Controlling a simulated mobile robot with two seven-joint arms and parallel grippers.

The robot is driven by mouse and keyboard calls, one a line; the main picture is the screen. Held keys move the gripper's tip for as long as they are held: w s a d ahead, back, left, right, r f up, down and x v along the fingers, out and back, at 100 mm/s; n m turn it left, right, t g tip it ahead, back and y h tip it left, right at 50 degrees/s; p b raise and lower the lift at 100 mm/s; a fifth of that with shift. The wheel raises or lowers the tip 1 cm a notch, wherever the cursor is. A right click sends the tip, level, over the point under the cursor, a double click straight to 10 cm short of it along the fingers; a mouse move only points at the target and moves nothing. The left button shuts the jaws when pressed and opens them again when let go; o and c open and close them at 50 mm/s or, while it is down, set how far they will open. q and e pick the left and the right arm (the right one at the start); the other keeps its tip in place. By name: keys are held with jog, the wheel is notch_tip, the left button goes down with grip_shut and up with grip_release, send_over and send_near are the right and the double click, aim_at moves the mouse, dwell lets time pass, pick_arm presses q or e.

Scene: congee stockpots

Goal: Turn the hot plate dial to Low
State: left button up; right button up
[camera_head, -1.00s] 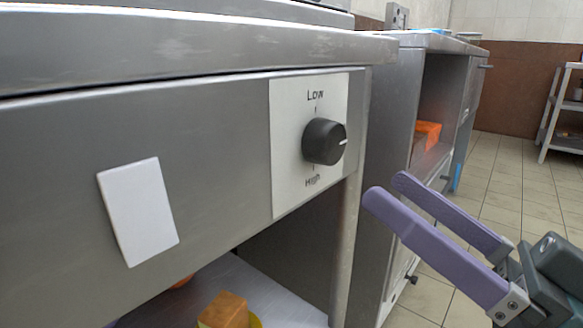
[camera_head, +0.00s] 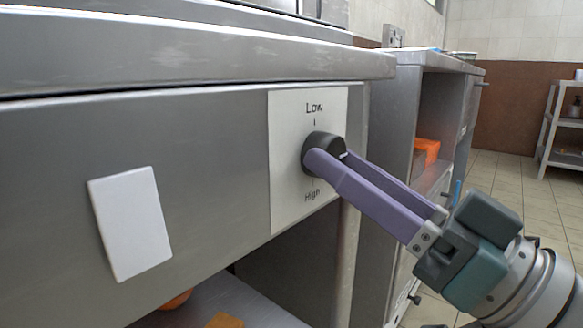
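The black hot plate dial (camera_head: 321,142) sits on a white panel (camera_head: 285,185) on the steel front. "Low" is printed above the dial and "High" below it. The dial's white mark shows at its right side, partly hidden by a finger, so it points to neither label. My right gripper (camera_head: 330,160) has its two purple fingers at the dial, one along its lower left front and the other at its right side. The fingers stand apart with the dial between their tips; whether they press on it I cannot tell. My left gripper is not in view.
A blank white plate (camera_head: 131,223) is on the steel front at left. The steel counter edge (camera_head: 200,55) overhangs the panel. An open cabinet with an orange thing (camera_head: 428,148) stands at right. Tiled floor (camera_head: 515,190) lies free beyond it.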

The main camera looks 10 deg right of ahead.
grip_shut()
jog(key=shift+n, duration=0.3)
jog(key=n+g+y+p, duration=0.1)
jog(key=n, duration=0.3)
jog(key=n+g+y+p, duration=0.1)
jog(key=n+g, duration=0.1)
jog(key=n, duration=0.2)
jog(key=n+g+y, duration=0.1)
jog(key=n+g, duration=0.1)
jog(key=n, duration=0.2)
jog(key=shift+w+d+r+y+p, duration=0.2)
jog(key=shift+d+r+y+p, duration=0.1)
jog(key=shift+y+p, duration=0.1)
jog(key=n+g+p, duration=0.1)
jog(key=n, duration=0.2)
jog(key=n+g+p, duration=0.1)
jog(key=n, duration=0.1)
jog(key=shift+d+r+n+h, duration=0.1)
jog(key=shift+r+n+h, duration=0.05)
jog(key=shift+n+h, duration=0.2)
jog(key=shift+n+g+h+p, duration=0.35)
jog(key=shift+n+g+p, duration=0.6)
jog(key=shift+n, duration=1.1)
